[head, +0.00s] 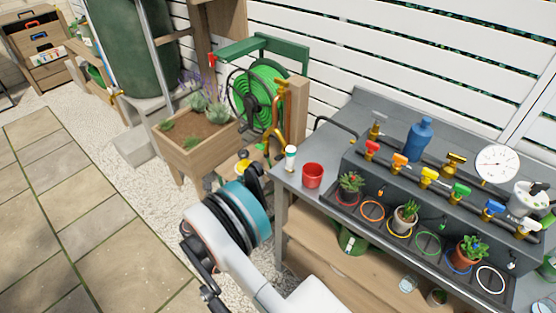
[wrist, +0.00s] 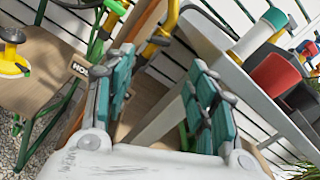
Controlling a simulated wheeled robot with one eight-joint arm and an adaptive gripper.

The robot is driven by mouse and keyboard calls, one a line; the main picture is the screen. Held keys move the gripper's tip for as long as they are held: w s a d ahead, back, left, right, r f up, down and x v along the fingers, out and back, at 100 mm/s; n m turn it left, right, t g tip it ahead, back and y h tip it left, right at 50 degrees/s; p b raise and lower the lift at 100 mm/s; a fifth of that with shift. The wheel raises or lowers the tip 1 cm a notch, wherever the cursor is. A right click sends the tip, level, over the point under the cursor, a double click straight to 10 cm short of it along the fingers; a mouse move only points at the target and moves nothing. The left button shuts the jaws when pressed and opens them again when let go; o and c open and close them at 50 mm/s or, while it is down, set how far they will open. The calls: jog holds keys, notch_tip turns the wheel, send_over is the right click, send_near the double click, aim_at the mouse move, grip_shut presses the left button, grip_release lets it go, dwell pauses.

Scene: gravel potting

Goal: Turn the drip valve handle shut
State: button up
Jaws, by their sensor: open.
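Several valves with coloured handles stand in a row on the grey bench's raised box in the head view: red (head: 371,148), orange (head: 399,160), yellow (head: 429,176), green (head: 460,192) and blue (head: 493,209). A brass tap on a yellow pipe (head: 281,92) stands by the hose reel; a yellow pipe also shows in the wrist view (wrist: 166,22). I cannot tell which is the drip valve. My gripper (wrist: 160,65) is open, with nothing between its teal fingers. In the head view it is mostly hidden behind my arm, left of the bench.
A red cup (head: 313,175) and a white bottle with a green cap (head: 290,158) stand at the bench's left end. Potted plants (head: 406,214) sit before the valves. A green hose reel (head: 262,95) and wooden planter (head: 205,150) stand behind my arm. Paving at left is clear.

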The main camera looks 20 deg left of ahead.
aim_at(277, 160)
jog(key=b+x, duration=0.4)
jog(key=x, duration=0.9)
jog(key=shift+w+d+r, duration=0.1)
jog(key=shift+w+d, duration=0.05)
jog(key=shift+w, duration=0.15)
jog(key=shift+c, duration=0.6)
jog(key=c, duration=0.9)
